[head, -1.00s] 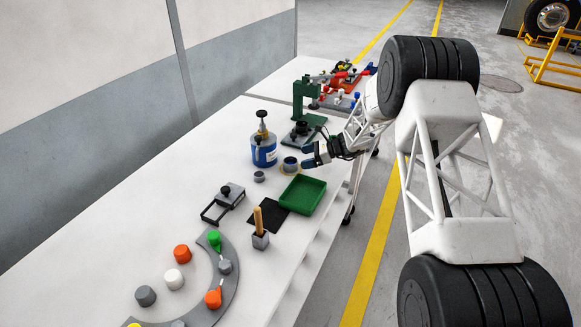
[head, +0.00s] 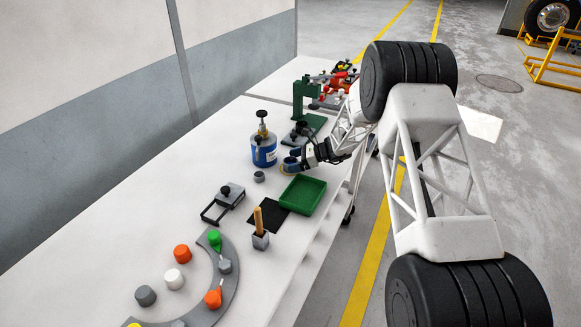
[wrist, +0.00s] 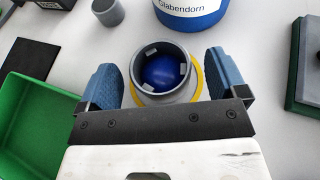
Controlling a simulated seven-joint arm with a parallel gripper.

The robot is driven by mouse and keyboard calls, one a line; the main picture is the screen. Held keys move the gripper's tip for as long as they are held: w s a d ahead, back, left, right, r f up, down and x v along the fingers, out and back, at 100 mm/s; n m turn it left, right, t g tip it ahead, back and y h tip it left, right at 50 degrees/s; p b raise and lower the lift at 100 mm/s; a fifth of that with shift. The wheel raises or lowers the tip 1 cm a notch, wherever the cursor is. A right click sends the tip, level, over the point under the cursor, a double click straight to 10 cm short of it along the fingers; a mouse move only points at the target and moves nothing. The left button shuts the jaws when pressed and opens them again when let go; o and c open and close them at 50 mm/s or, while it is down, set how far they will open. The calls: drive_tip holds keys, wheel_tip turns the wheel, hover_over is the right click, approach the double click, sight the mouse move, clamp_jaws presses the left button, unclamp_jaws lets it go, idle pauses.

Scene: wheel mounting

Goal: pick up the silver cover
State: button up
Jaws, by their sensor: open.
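A round grey collar-like piece (wrist: 163,78), with notches in its rim and a blue rounded centre, stands on a yellow ring (wrist: 200,82) on the table. It looks like the silver cover, though its colour is plain grey. In the wrist view my gripper (wrist: 165,85) is open, with one blue finger on each side of this piece and gaps to both. In the head view my gripper (head: 294,162) is low over the table and mostly hides the piece. A smaller grey cup (head: 259,176) stands to its left, also in the wrist view (wrist: 107,11).
A blue labelled bottle (head: 264,152) stands close by on the far side. A green tray (head: 303,195) and a black mat (head: 268,217) lie nearer. A green press (head: 307,105) stands behind. Bare table lies to the left of the bottle.

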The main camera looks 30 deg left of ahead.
drive_tip(key=c, duration=1.2)
drive_tip(key=shift+r, duration=0.2)
wheel_tip(320, 180, up, 10)
drive_tip(key=shift+f, duration=0.15)
idle(0.5)
